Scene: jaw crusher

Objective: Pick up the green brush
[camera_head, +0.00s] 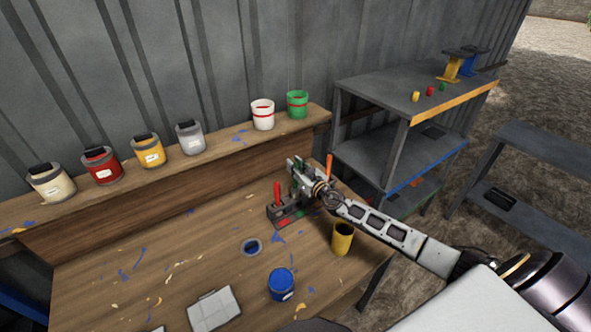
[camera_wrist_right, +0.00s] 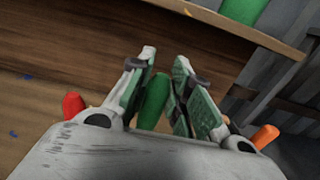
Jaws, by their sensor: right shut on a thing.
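The green brush (camera_wrist_right: 155,100) shows its green handle between the two fingers of my right gripper (camera_wrist_right: 162,88) in the right wrist view. In the head view my right gripper (camera_head: 297,172) is over the brush holder (camera_head: 279,217) on the wooden bench, and it mostly hides the green brush there. The fingers are shut on the handle. A red brush (camera_head: 277,193) stands in the holder to the left, and an orange brush (camera_head: 329,166) stands to the right. I cannot tell whether the green brush is still seated in the holder. My left gripper does not show.
A yellow cup (camera_head: 342,239), a blue can (camera_head: 282,284) and a blue lid (camera_head: 251,247) sit on the bench (camera_head: 205,255). Paint cans line the raised shelf behind, including a green one (camera_head: 297,104). A grey shelf unit (camera_head: 385,100) stands at the back right.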

